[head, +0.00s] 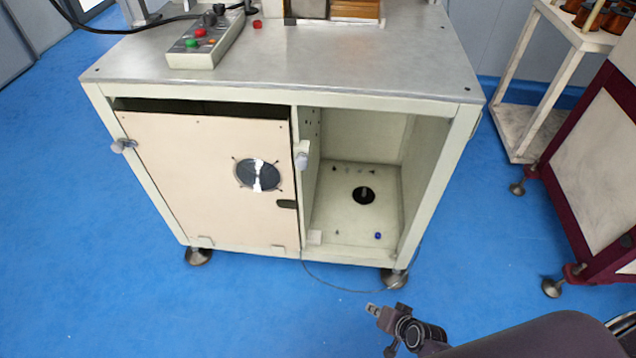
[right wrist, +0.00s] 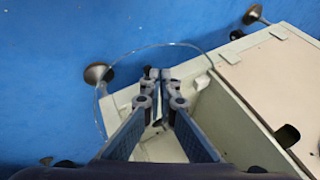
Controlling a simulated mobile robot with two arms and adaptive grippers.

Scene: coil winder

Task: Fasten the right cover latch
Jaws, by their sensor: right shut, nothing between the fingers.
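The cream cover panel (head: 185,180), with a round fan opening and a dark slot, stands in the left bay of the cabinet. A dark gap shows above its top edge. The right cover latch (head: 301,159) is a small pale piece on the middle post, at the panel's right edge; whether it overlaps the panel is unclear. The left latch (head: 123,145) is on the left post. My right gripper (head: 376,325) is low in front of the cabinet, apart from the latch. In the right wrist view its fingers (right wrist: 160,76) are together and empty; the panel (right wrist: 270,75) is at right.
The right bay (head: 350,205) is open, with a black round part and a blue knob on its floor. A thin cable (head: 335,286) loops near the front foot (head: 393,278). A control box (head: 205,40) sits on the top. Blue floor in front is mostly clear.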

